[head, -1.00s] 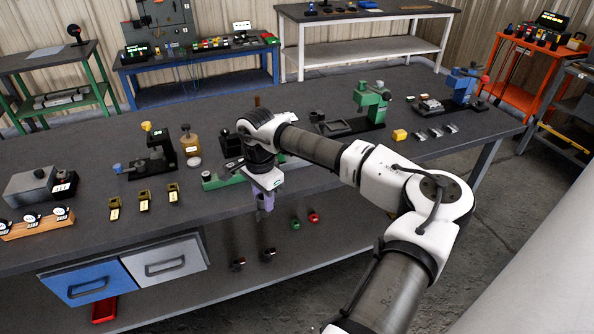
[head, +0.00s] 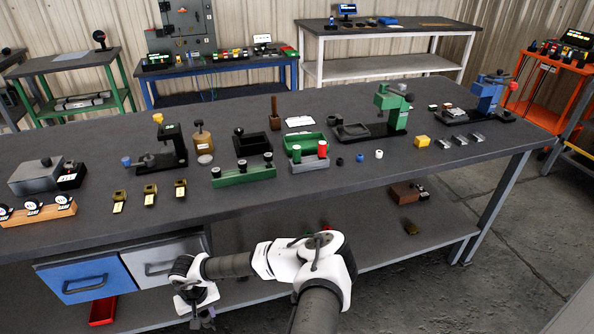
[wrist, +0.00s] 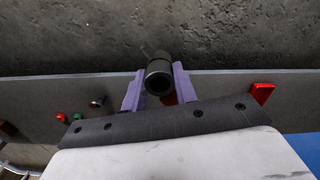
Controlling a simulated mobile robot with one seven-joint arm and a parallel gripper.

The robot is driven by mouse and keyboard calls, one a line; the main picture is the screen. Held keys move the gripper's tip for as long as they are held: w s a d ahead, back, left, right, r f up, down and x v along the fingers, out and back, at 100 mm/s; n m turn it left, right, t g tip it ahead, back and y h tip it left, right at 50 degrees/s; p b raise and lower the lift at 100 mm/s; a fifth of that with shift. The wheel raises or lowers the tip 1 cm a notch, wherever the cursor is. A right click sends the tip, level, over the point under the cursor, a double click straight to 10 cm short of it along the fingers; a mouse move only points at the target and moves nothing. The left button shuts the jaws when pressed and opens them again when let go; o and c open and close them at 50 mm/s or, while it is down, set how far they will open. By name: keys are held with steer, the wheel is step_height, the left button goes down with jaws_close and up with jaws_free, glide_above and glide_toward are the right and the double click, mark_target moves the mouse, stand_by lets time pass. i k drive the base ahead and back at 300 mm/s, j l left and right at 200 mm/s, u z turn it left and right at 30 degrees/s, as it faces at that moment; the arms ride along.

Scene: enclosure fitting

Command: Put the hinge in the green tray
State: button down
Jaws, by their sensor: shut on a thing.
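My gripper (wrist: 158,92), with purple fingers, is shut on a dark cylindrical piece (wrist: 160,70) with a round hollow end facing the wrist camera. I cannot tell whether this piece is the hinge. In the head view my gripper (head: 203,318) is low at the front, below the bench top near the drawers; the held piece is not clear there. A green tray (head: 318,137) sits on the bench top, behind a grey block with green and red cylinders. It is well above and to the right of my gripper. Small silver metal pieces (head: 459,140) lie at the right.
The bench top (head: 240,215) is clear along its front edge. A green block (head: 243,176) stands left of the tray. A red bin (head: 103,311) is on the lower shelf. The wrist view shows another dark round piece (wrist: 97,102) on the shelf.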

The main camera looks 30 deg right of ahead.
mark_target(305, 144)
steer(key=z, duration=1.05)
steer(key=j+z, duration=0.5)
steer(key=k+j, duration=0.1)
steer(key=j, duration=0.35)
steer(key=k+j, duration=0.15)
steer(key=j, duration=0.3)
